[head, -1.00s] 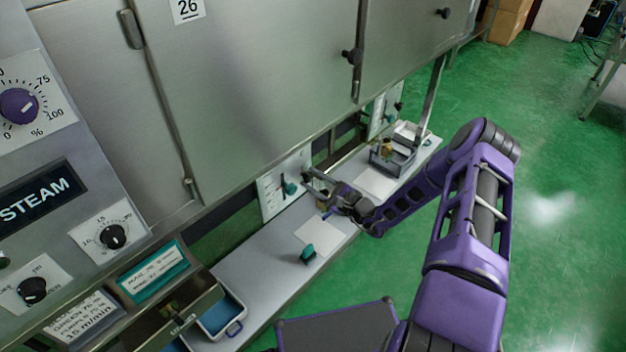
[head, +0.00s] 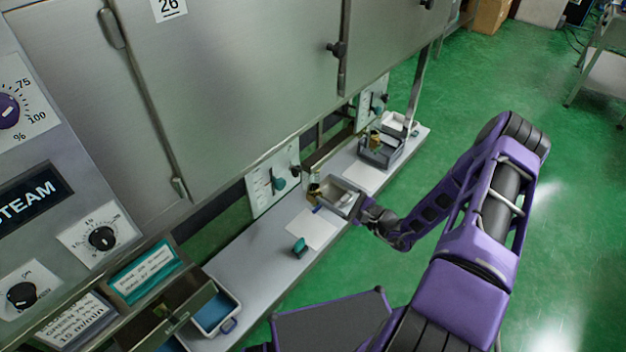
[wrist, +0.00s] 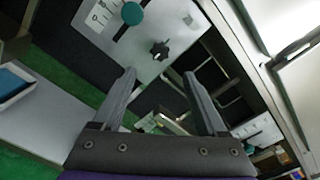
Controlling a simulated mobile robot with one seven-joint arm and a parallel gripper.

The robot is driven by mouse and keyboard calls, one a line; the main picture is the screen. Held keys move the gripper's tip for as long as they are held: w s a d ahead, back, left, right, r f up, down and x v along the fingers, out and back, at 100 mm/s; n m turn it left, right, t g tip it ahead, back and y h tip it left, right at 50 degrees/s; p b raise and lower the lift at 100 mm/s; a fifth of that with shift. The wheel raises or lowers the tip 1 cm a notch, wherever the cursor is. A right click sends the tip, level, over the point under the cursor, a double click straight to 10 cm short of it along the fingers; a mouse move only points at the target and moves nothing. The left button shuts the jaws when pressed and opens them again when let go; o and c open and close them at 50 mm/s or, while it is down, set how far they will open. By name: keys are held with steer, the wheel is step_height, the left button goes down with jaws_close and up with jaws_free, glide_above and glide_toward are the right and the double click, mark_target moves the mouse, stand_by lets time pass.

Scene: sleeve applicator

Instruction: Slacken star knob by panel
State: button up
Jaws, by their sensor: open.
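The black star knob (wrist: 160,49) sits on the pale panel (wrist: 105,45) beside a slot with a round teal knob (wrist: 132,13). In the wrist view it lies beyond the tips of my open, empty gripper (wrist: 160,80), roughly between them and apart from both. In the head view the panel (head: 262,190) stands at the back of the bench, with the teal knob (head: 279,184) on its face and the dark star knob (head: 296,170) at its right edge. My gripper (head: 364,208) is at the bench's front edge, right of the panel; its fingers are hard to make out there.
A small grey tray (head: 347,203) with a brass-coloured item lies between gripper and panel. White sheets, a loose teal-handled piece (head: 299,247) and another grey bin (head: 392,153) are on the bench (head: 250,258). The steel cabinet (head: 235,80) overhangs behind. Green floor is open at right.

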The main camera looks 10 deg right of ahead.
steer(key=v, duration=0.7)
stand_by(0.3)
